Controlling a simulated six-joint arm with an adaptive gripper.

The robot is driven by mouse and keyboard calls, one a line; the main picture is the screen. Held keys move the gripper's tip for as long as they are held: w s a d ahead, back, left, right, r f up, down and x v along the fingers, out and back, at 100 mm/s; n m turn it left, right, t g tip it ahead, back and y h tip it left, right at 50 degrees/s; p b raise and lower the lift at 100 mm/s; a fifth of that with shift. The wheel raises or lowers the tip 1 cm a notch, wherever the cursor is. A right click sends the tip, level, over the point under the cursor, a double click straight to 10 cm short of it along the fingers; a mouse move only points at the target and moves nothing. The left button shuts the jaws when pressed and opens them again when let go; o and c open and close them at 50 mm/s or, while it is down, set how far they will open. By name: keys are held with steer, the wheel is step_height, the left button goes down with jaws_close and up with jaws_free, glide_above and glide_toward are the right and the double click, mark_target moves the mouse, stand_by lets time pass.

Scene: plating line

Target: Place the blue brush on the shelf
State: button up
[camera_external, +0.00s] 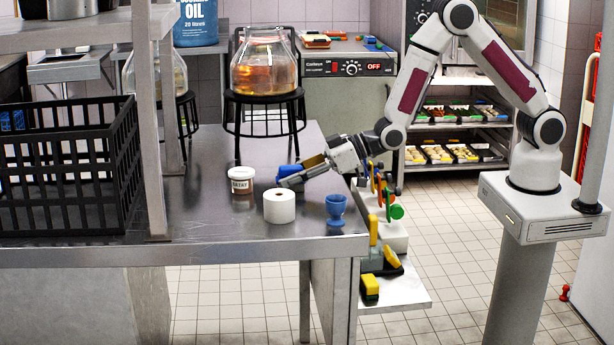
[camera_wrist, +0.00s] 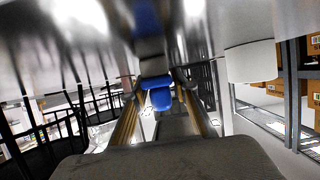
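A blue object (camera_external: 288,172), which looks like the blue brush, is low over or on the steel table at my fingertips. In the wrist view a blue piece (camera_wrist: 157,92) shows between the ends of my fingers, with a blue reflection above it. My gripper (camera_external: 303,171) reaches left over the table, tilted down, its two fingers apart on either side of the blue object. Contact with it cannot be made out. A raised shelf (camera_external: 85,38) stands over the left of the table; a low shelf (camera_external: 405,292) sits at the table's right side.
A black crate (camera_external: 70,170) fills the table's left. A glass jar (camera_external: 264,65) stands on a black stool behind. Colourful tools line the right edge.

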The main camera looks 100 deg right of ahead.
steer(key=shift+o, duration=0.6)
steer(key=shift+r, duration=0.1)
steer(key=shift+s, duration=0.1)
steer(key=shift+s+r, duration=0.35)
steer(key=shift+s, duration=0.15)
steer(key=shift+v, duration=5.35)
steer(key=shift+s+f, duration=0.1)
